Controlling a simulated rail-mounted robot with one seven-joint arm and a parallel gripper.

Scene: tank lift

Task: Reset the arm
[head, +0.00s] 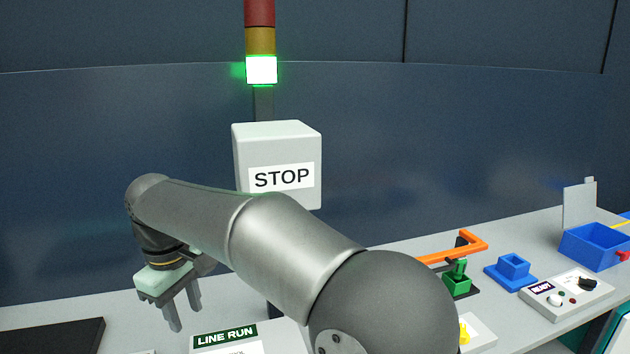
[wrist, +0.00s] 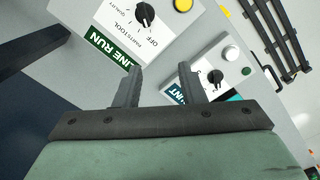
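My arm reaches out from the lower right of the head view and bends down at the left. My gripper (head: 182,308) hangs at its end above the grey bench, with its fingers pointing down. In the wrist view my gripper (wrist: 158,88) shows two dark fingers apart, with nothing between them. Below the fingers lie the LINE RUN panel (wrist: 112,50) with a black knob and a second small panel (wrist: 232,62) with a knob. I see no contact between the fingers and either panel.
A white STOP box (head: 277,160) stands behind my arm under a signal tower lit green (head: 262,70). On the bench at right are an orange bar (head: 470,245), a green fixture (head: 458,280), a blue block (head: 512,270) and a blue bin (head: 594,250). A black plate (head: 50,337) lies at left.

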